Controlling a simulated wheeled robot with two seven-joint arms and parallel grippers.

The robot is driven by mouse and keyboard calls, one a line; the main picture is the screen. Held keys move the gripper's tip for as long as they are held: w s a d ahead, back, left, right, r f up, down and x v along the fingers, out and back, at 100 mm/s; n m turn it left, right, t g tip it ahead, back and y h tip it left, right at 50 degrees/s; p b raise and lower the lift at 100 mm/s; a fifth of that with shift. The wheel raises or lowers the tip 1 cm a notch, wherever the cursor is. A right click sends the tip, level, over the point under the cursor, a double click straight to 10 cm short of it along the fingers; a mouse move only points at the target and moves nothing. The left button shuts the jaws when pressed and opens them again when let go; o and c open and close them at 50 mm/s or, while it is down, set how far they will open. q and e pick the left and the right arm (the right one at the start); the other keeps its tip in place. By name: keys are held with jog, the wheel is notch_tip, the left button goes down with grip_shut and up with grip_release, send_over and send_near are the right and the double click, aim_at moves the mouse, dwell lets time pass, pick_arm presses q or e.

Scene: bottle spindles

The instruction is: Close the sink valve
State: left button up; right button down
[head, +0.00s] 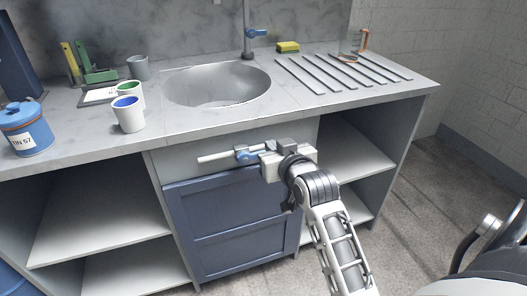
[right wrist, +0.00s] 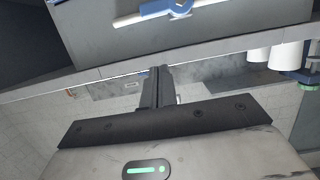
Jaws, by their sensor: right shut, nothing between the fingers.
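A white horizontal pipe (head: 216,157) runs along the grey front panel below the sink (head: 218,85). A valve with a blue handle (head: 246,156) sits on it, beside my right gripper (head: 265,148). In the right wrist view the blue valve (right wrist: 181,8) and the white pipe (right wrist: 140,18) show at the top edge, beyond the fingers. My right gripper (right wrist: 158,84) is shut and empty. Whether the fingertips touch the valve cannot be told, and the gripper hides the pipe's right part. My left gripper is out of view.
A tap with a blue lever (head: 256,33) stands behind the sink. Two white cups (head: 129,117), a blue canister (head: 26,129) and a grey cup (head: 138,68) stand left. A yellow sponge (head: 287,47) and grey strips lie right. The blue cabinet door (head: 232,222) is below the pipe.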

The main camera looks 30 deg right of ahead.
send_over(252, 157)
jog(key=s+d, duration=0.2)
jog(key=s, duration=0.1)
jog(key=f, duration=0.2)
pick_arm(q)
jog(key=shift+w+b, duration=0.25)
jog(key=shift+b, duration=0.4)
pick_arm(e)
jog(key=f, duration=0.3)
jog(key=shift+w+f, duration=0.2)
jog(key=shift+f, duration=0.15)
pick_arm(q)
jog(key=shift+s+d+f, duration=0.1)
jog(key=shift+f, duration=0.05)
